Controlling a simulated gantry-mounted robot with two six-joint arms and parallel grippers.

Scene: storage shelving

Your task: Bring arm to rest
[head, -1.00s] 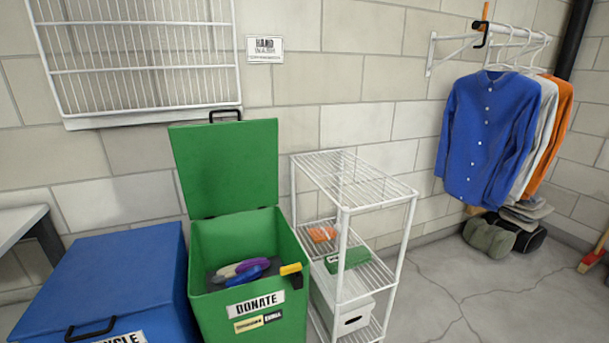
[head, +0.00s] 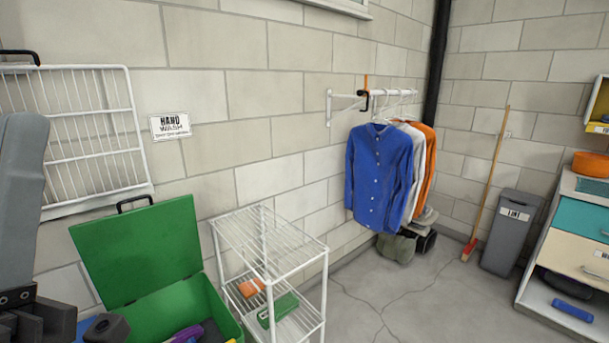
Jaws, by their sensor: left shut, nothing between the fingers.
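My left arm comes in at the left edge of the head view, with a grey link upright there. My left gripper (head: 104,328) is low in the bottom left corner, dark and partly cut off by the frame. It is shut and holds nothing. It shows in front of the lower left of the open green donate bin (head: 140,250); I cannot tell whether it touches the bin. My right gripper is not in view.
A white wire shelf (head: 268,240) with an orange and a green item stands right of the bin. Shirts (head: 378,175) hang on a wall rail. A broom (head: 490,180), a grey bin (head: 512,235) and a drawer unit (head: 575,240) stand at right. The middle floor is clear.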

